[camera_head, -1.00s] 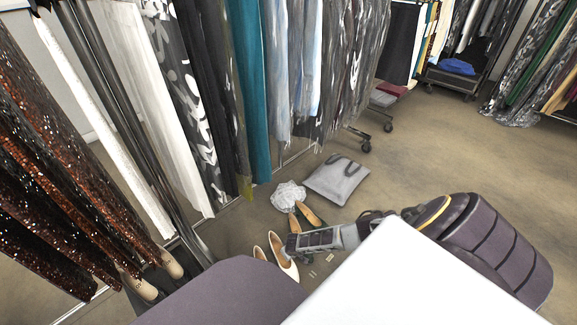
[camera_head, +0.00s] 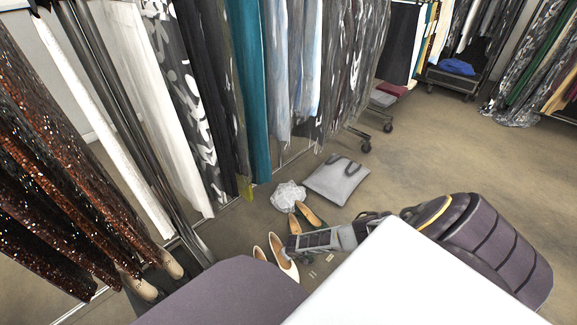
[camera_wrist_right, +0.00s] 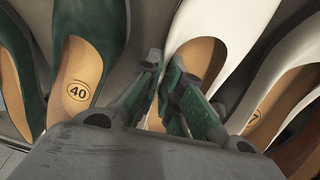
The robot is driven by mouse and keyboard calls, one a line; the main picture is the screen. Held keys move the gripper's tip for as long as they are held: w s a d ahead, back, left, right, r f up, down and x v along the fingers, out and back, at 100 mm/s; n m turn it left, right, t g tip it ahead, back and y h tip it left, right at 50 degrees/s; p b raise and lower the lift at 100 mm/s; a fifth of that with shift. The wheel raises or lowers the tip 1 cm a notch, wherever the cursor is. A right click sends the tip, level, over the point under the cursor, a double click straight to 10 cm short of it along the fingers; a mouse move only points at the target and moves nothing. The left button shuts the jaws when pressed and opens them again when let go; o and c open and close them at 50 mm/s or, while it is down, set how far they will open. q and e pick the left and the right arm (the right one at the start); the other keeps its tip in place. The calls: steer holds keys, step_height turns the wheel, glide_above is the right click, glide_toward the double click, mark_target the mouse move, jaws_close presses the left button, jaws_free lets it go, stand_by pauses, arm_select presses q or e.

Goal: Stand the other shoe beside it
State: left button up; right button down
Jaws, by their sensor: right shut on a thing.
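In the head view a cream shoe (camera_head: 284,259) is on the floor at the end of my right gripper (camera_head: 290,245). A second cream shoe (camera_head: 260,253) is just left of it, partly hidden by my own body. In the wrist view my right gripper (camera_wrist_right: 165,92) is shut on the middle cream shoe (camera_wrist_right: 222,30), at its open heel end. The other cream shoe (camera_wrist_right: 290,45) lies close on the right, its insole showing part of a number. Whether the held shoe's sole touches the floor cannot be told. My left gripper is out of view.
White crumpled fabric (camera_head: 289,195) and a grey bag (camera_head: 338,180) lie beyond. Clothes racks line the left; floor (camera_head: 430,150) is clear at right.

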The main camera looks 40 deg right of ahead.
steer(key=c, duration=1.5)
jaws_free()
steer(key=shift+r, duration=0.25)
steer(key=shift+v, duration=5.75)
